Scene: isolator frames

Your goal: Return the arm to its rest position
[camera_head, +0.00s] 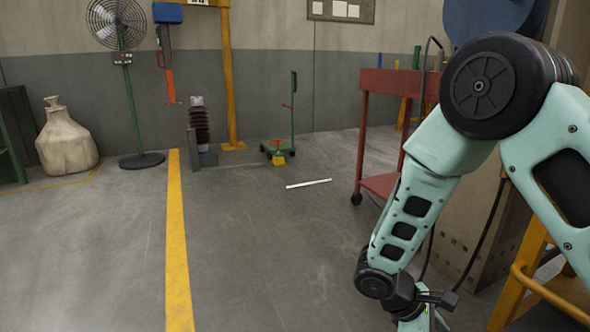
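My arm (422,190), pale green with black joints, fills the right side of the head view. It is bent at the big black joint at the top, and its forearm slopes down and to the left. The wrist (390,284) is at the bottom edge, over the floor. My gripper lies below the picture's edge, so its fingers are hidden. I cannot tell whether it holds anything.
A red cart (380,184) stands behind the forearm, with a large brown box-like structure (470,232) and yellow rails (530,285) at right. A fan (128,85), a sack (66,140) and a green trolley (279,149) stand farther back.

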